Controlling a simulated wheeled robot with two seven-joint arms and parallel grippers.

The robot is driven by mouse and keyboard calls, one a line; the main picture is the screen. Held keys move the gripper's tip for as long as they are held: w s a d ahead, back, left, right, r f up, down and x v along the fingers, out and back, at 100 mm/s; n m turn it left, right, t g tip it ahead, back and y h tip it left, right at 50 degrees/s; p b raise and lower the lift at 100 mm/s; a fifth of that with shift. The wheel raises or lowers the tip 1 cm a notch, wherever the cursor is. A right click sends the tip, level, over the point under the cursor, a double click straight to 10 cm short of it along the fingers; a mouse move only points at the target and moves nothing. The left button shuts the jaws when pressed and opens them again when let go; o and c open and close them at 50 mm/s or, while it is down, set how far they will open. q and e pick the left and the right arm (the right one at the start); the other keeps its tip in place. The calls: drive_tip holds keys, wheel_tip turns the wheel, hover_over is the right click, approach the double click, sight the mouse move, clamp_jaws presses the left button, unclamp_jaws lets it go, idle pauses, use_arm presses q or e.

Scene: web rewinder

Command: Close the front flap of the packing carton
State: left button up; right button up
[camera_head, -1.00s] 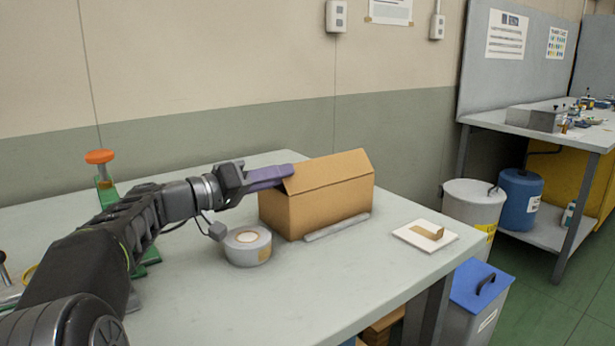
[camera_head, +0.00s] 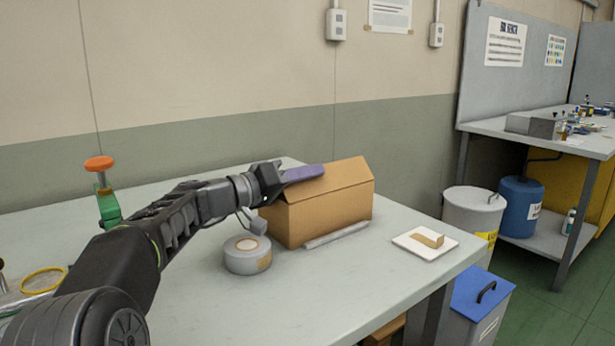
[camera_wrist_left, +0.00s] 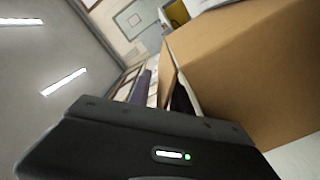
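The brown packing carton (camera_head: 330,212) stands on the grey table. Its front flap (camera_head: 333,180) is raised and slopes up like a roof to a ridge at the top. My left gripper (camera_head: 303,173), with purple fingers, is at the carton's upper left edge, with the fingers lying against or just beside the end of the raised flap. Whether the fingers touch it cannot be told. In the left wrist view the carton (camera_wrist_left: 245,65) fills the right side, close to the gripper. The finger gap is not clear in either view. My right gripper is not in view.
A grey tape roll (camera_head: 248,254) sits left of the carton. A light bar (camera_head: 336,235) lies along its front base. A white tray with a small tan block (camera_head: 427,238) is to the right. A green stand with an orange knob (camera_head: 100,165) is at the left.

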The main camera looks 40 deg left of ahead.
use_arm(q)
clamp_jaws()
idle(1.4)
